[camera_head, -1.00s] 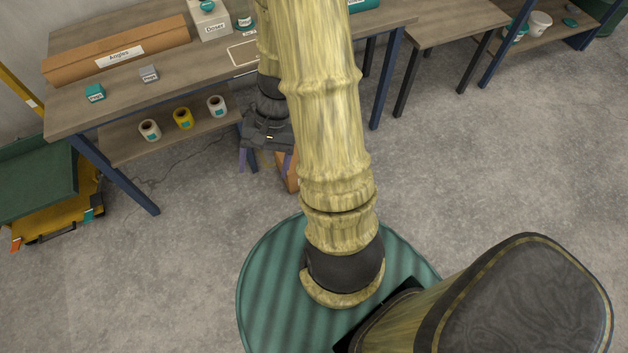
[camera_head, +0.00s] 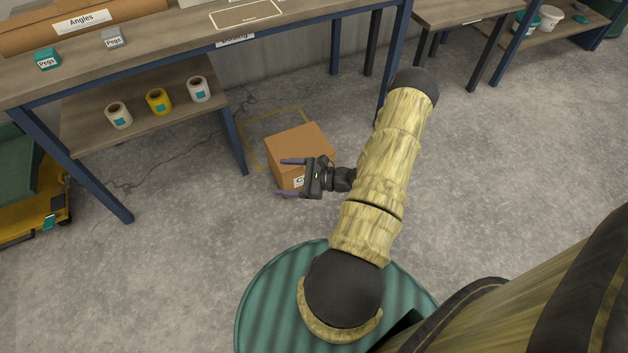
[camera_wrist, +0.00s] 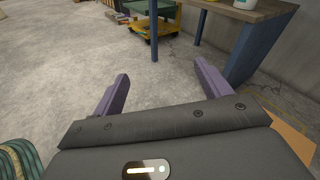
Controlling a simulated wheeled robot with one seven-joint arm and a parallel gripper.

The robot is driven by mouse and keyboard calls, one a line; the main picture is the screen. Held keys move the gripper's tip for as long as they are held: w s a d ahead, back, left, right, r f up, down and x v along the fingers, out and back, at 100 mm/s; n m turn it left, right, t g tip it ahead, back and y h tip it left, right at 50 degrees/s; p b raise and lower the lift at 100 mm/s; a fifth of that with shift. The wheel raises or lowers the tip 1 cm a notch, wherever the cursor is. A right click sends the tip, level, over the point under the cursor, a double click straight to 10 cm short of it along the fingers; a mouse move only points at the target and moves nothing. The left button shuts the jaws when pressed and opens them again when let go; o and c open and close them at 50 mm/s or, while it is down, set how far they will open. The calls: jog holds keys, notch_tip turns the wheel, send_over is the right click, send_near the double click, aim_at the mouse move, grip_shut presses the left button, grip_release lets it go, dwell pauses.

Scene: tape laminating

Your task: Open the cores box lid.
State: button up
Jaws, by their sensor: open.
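The cores box (camera_head: 300,147) is a brown cardboard box on the floor under the bench, with a white label that is mostly hidden behind my gripper. Its top looks closed in the head view. My gripper (camera_head: 281,178) is above and in front of the box in that view, with its two purple fingers spread apart and pointing left. Nothing is between the fingers. In the wrist view the open gripper (camera_wrist: 163,85) faces bare floor. A brown cardboard patch (camera_wrist: 292,135) shows at the lower right there, beside the gripper body.
The workbench (camera_head: 150,45) stands behind, with blue legs. Its lower shelf (camera_head: 85,130) holds white and yellow rolls. A yellow outline (camera_head: 247,150) marks the floor around the box. A yellow cart (camera_head: 30,205) stands at the left. Floor left of the box is clear.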

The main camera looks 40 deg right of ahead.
jog(key=s+d+f+m+t+h+b, duration=0.2)
jog(key=d+f+m+h+b, duration=0.3)
jog(key=f, duration=0.7)
jog(key=s+d+f+m+t+h+b, duration=0.3)
jog(key=d+f+m+h+b, duration=0.3)
jog(key=f, duration=0.7)
jog(key=d+m+h, duration=0.2)
jog(key=d+h, duration=0.1)
jog(key=shift+s+d+f+m+t+h+b, duration=0.2)
jog(key=shift+d+f+m+t+h+b, duration=0.1)
jog(key=shift+d+h, duration=0.1)
jog(key=shift+w, duration=0.1)
jog(key=b+x, duration=0.9)
jog(key=x, duration=0.8)
jog(key=shift+w, duration=0.15)
